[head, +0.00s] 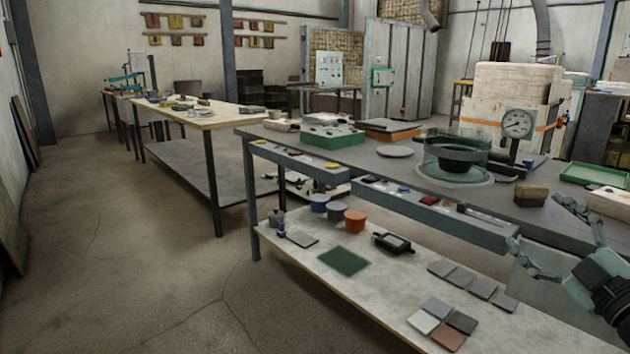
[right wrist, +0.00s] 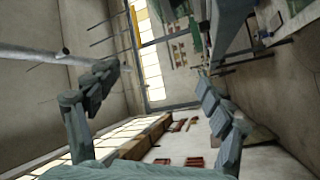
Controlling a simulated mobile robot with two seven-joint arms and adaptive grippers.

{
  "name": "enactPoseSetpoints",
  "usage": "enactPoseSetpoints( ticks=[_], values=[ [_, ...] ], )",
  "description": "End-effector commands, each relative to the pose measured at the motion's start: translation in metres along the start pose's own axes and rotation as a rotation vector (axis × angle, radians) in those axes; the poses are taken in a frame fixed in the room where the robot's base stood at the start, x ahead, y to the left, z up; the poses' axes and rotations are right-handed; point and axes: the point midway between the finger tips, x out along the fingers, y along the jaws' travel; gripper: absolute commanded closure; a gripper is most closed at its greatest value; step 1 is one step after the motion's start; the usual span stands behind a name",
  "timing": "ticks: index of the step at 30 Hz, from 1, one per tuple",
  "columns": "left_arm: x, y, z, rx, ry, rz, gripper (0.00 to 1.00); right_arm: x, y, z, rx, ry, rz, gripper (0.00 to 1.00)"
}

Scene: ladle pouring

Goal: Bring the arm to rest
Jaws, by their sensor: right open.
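My right gripper (head: 536,222) is at the lower right of the head view, in front of the near edge of the dark workbench (head: 350,150). Its two fingers are spread wide with nothing between them. In the right wrist view the open fingers (right wrist: 158,88) frame only the far walls and windows, with no object in the gap. My left gripper is not in view. No ladle can be made out.
The bench holds a clear round vessel with a dark bowl (head: 460,158), a dial gauge (head: 517,123), a brown block (head: 530,194) and a green tray (head: 598,173). The lower shelf (head: 310,262) carries pots and tiles. The floor (head: 130,270) at left is clear.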

Motion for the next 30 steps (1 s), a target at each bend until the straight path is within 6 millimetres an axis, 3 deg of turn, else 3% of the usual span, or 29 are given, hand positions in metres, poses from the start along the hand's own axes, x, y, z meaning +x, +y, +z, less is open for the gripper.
enactPoseSetpoints(
  ticks=[1,3,6,9,12,17,21,25,30],
  values=[
    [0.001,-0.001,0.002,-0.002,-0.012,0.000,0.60,-0.011,-0.020,0.032,0.072,-0.116,0.007,0.20],
    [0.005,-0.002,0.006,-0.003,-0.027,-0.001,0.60,-0.029,-0.051,0.071,0.150,-0.273,0.005,0.20],
    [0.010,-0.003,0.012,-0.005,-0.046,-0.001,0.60,-0.063,-0.104,0.116,0.250,-0.487,-0.026,0.20],
    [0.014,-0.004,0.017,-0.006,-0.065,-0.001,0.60,-0.105,-0.161,0.146,0.340,-0.688,-0.084,0.20],
    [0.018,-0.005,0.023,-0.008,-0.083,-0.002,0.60,-0.150,-0.221,0.161,0.419,-0.872,-0.166,0.20],
    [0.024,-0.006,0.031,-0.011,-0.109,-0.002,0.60,-0.227,-0.313,0.153,0.535,-1.132,-0.337,0.20],
    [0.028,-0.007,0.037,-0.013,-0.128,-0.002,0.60,-0.281,-0.372,0.128,0.608,-1.289,-0.488,0.20],
    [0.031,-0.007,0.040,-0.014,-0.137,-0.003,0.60,-0.311,-0.402,0.107,0.646,-1.369,-0.584,0.20],
    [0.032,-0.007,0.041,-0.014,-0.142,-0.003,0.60,-0.324,-0.414,0.097,0.661,-1.403,-0.628,0.20]
  ],
)
